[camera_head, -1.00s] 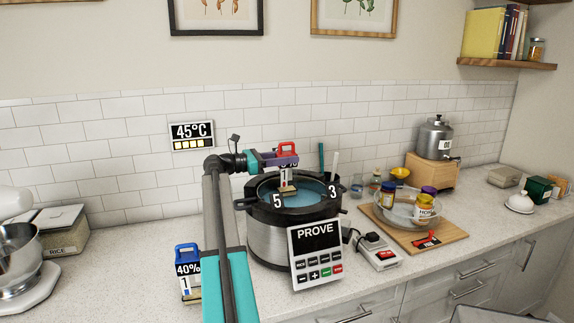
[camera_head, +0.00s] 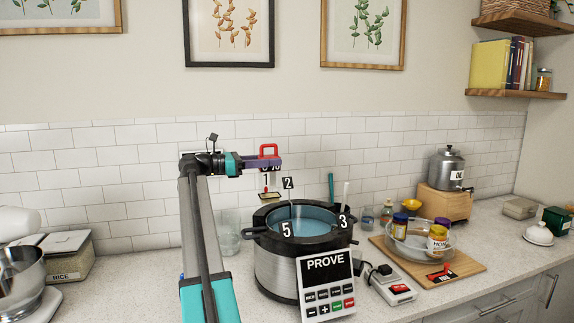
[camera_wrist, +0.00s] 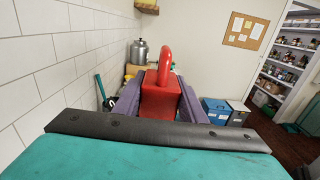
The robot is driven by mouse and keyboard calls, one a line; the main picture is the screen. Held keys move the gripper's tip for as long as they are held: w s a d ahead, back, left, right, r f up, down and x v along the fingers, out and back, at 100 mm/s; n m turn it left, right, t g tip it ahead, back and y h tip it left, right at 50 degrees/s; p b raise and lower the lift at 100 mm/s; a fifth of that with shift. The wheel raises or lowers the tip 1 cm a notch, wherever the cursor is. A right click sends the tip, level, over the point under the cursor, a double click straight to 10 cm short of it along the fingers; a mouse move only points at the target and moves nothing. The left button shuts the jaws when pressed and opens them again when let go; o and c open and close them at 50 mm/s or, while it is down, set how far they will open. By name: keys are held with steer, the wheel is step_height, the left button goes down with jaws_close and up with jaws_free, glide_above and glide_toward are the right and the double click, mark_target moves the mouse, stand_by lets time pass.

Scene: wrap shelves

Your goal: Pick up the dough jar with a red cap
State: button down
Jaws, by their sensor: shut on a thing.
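The dough jar (camera_head: 266,183) has a red cap with a loop handle (camera_head: 269,151) and a white label with a black number. My gripper (camera_head: 268,162) is shut on it just under the handle, with the jar hanging upright above the rear left of the pot. In the wrist view the red cap (camera_wrist: 162,98) sits between the purple fingers of my gripper (camera_wrist: 161,103). The jar's body is hidden there.
The black-rimmed pot (camera_head: 275,275) holds blue water, with number tags 5, 2 and 3 and a PROVE panel (camera_head: 326,284). On its right are a switch box (camera_head: 400,289) and a wooden board (camera_head: 462,270) with a bowl of jars.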

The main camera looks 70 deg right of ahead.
steer(key=b+v, duration=0.1)
steer(key=v, duration=0.7)
steer(key=shift+w+a, duration=0.2)
steer(key=shift+w, duration=0.05)
steer(key=shift+r, duration=0.15)
